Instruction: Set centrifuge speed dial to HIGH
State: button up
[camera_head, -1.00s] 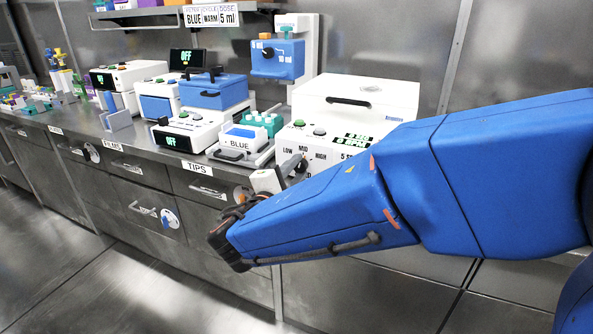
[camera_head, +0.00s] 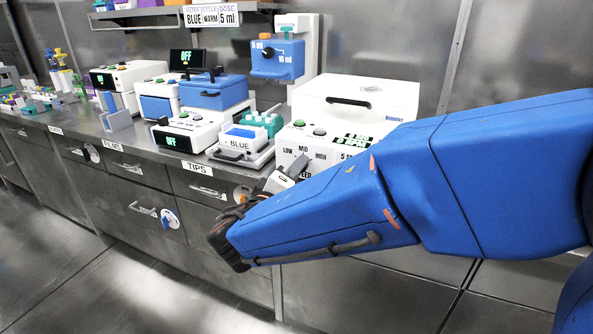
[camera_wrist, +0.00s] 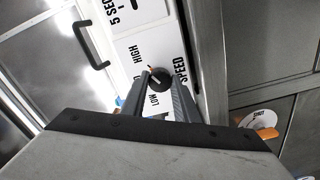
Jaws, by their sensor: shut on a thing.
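The white centrifuge (camera_head: 365,90) stands on the bench at the right, with LOW, MID and HIGH printed on its front panel. Its dark round speed dial (camera_wrist: 158,82) shows in the wrist view beside the SPEED label, with HIGH and LOW readable to its left. A pale line and a small orange mark show at the dial; the exact setting is hard to read. My gripper (camera_wrist: 160,79) has its two fingers on either side of the dial and is shut on it. In the head view my gripper (camera_head: 292,175) reaches the panel and hides the dial.
A white tray unit labelled BLUE (camera_head: 240,144) stands left of the centrifuge. A blue dispenser (camera_head: 278,59) stands behind. Drawers with handles (camera_head: 208,190) line the bench front. The floor in front (camera_head: 130,285) is clear.

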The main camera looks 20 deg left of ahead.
jog(key=shift+f+m, duration=0.1)
jog(key=shift+m, duration=0.2)
jog(key=o, duration=1.1)
jog(key=shift+c, duration=0.2)
jog(key=shift+s, duration=0.1)
jog(key=s+a, duration=0.1)
jog(key=s, duration=1.6)
jog(key=shift+s+a, duration=0.15)
